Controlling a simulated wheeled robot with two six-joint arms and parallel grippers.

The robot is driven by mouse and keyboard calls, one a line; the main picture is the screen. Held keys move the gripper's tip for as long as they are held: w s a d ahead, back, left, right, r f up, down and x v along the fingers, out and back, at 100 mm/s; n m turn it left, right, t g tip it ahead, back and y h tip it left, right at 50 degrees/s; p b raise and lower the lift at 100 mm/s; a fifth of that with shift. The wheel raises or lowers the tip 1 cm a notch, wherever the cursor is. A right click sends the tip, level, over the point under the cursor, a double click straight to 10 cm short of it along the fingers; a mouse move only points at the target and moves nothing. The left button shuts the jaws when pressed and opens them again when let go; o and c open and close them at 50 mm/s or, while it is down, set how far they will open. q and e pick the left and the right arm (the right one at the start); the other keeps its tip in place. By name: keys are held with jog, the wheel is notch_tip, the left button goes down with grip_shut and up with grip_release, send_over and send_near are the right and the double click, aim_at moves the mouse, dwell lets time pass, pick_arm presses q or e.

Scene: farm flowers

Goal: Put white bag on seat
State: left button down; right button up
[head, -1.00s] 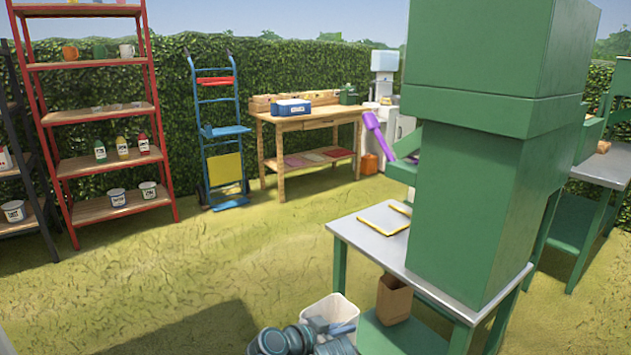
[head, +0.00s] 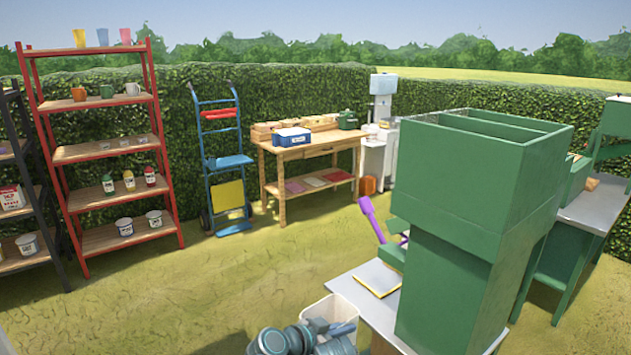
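A white open-topped bag (head: 345,309) shows at the bottom of the head view. My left gripper (head: 337,329) is at its near rim, with fingers that look closed on it; my wrist hides part of the bag. The bag keeps its place beside the gripper while the scene has shifted, so it appears held. My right gripper is not in view. I cannot pick out a seat with certainty in this view.
A tall green structure (head: 455,290) stands close on the right, over a grey-topped table (head: 345,287). A blue hand truck (head: 228,162), a wooden workbench (head: 310,146) and a red shelf rack (head: 112,151) stand along the hedge. The grass at centre left is clear.

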pick_arm(q)
notch_tip(320, 180, up, 9)
jog(key=p, duration=0.6)
jog(key=shift+f+p, duration=0.1)
jog(key=shift+p, duration=0.3)
jog(key=shift+f, duration=0.1)
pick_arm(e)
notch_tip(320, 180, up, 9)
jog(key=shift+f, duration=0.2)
pick_arm(q)
jog(key=shift+a, duration=0.1)
